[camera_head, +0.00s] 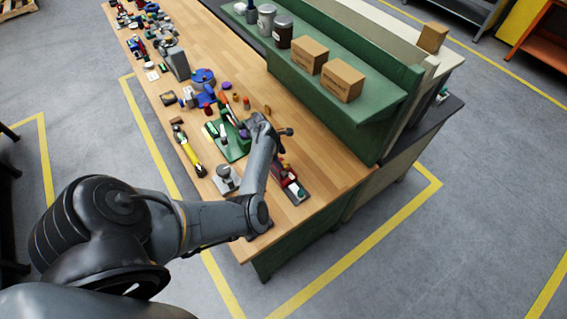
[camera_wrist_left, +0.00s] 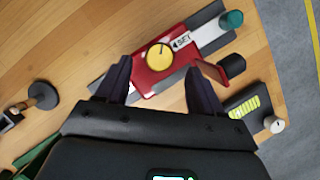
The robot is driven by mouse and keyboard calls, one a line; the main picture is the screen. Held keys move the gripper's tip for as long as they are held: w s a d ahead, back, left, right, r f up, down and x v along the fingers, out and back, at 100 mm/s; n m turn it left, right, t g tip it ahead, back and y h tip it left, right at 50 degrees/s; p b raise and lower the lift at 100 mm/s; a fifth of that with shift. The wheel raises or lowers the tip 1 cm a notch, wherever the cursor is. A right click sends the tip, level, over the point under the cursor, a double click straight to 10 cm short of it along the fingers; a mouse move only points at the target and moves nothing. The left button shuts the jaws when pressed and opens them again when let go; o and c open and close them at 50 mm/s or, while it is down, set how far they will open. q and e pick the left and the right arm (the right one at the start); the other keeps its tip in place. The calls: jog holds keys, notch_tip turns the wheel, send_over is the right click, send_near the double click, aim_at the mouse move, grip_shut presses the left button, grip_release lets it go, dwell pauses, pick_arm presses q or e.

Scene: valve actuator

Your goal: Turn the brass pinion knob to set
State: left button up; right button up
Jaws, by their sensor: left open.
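The brass pinion knob (camera_wrist_left: 160,57) is a round yellow disc with a dark line on its face. It sits on top of a red housing (camera_wrist_left: 151,84), beside a white label that reads SET with an arrow. The red housing also shows in the head view (camera_head: 282,171), near the bench's near right part; the knob is too small to make out there. My left gripper (camera_wrist_left: 160,88) is open, its two dark fingers spread to either side of the housing, with the knob ahead between them. I see no contact with the knob. My right gripper is not in view.
A grey-based part (camera_head: 226,178) and a yellow-handled tool (camera_head: 189,151) lie left of my arm. The green shelf (camera_head: 365,108) bounds the bench behind.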

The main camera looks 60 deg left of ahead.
aim_at(285, 164)
pick_arm(q)
jog(key=shift+x, duration=2.1)
jog(key=shift+c, duration=0.5)
jog(key=c, duration=1)
